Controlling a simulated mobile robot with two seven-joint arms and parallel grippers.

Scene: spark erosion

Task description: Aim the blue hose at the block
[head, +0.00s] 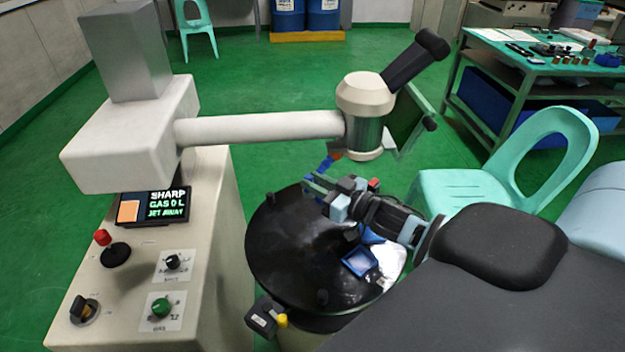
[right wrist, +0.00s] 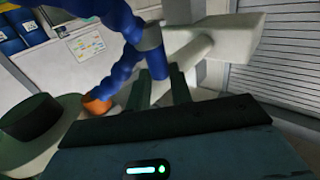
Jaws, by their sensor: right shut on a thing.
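The blue hose (head: 325,165) hangs below the machine head, and its orange tip (head: 336,155) shows beside my right gripper (head: 316,184). In the right wrist view the segmented blue hose (right wrist: 118,50) curves down to an orange nozzle (right wrist: 97,105) at the left. My right gripper (right wrist: 160,88) is shut on the hose, with a blue piece of it at the fingertips. My left gripper is not in view.
The machine's white horizontal arm (head: 260,127) and head (head: 365,95) stand close above. A green chair (head: 460,188) is at the right.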

